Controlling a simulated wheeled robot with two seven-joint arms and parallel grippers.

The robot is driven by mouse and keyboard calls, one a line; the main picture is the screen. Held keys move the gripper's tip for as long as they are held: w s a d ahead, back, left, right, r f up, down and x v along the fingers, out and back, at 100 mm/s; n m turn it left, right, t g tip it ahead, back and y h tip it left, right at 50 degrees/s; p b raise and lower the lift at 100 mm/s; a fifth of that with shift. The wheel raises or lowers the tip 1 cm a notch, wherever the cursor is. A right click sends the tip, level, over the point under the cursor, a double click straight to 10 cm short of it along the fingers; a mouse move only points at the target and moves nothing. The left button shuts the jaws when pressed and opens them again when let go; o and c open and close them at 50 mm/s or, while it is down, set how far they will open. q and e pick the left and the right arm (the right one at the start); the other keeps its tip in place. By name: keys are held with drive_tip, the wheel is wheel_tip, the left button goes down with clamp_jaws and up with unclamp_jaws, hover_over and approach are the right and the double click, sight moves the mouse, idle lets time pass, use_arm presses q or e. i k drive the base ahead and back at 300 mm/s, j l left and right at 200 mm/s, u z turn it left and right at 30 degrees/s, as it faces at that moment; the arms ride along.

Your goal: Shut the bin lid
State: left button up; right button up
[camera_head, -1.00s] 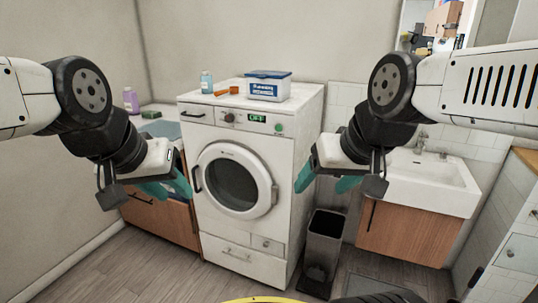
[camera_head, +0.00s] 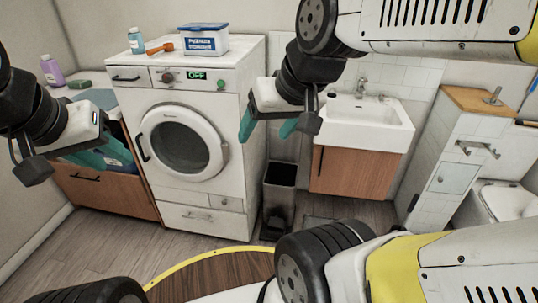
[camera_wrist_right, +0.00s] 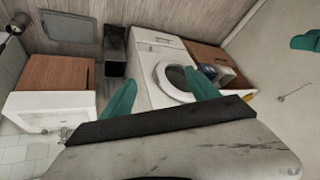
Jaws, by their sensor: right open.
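The bin (camera_head: 280,196) is a tall, narrow dark-grey box on the floor between the washing machine and the sink cabinet. Its top looks open, with a dark inside; I cannot clearly make out the lid. The bin also shows in the right wrist view (camera_wrist_right: 115,52), beyond my fingers. My right gripper (camera_head: 267,128) is open and empty, above the bin and apart from it. Its teal fingers are spread wide in the right wrist view (camera_wrist_right: 160,95). My left gripper (camera_head: 102,154) looks open and empty, in front of the drawer cabinet at the left, far from the bin.
The washing machine (camera_head: 232,120) stands left of the bin, with a blue-lidded box (camera_head: 202,40) and a bottle (camera_head: 136,42) on top. The sink cabinet (camera_head: 350,172) is right of the bin. A toilet (camera_head: 505,203) is at far right. The floor before the bin is clear.

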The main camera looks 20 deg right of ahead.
sight(289, 150)
drive_tip(key=i+l, duration=0.25)
drive_tip(key=i, duration=0.2)
drive_tip(key=i+l, duration=0.2)
drive_tip(key=i, duration=0.25)
drive_tip(key=i+l, duration=0.25)
drive_tip(key=i, duration=0.2)
drive_tip(key=i+l+z, duration=0.1)
drive_tip(key=i, duration=0.35)
drive_tip(key=l, duration=0.1)
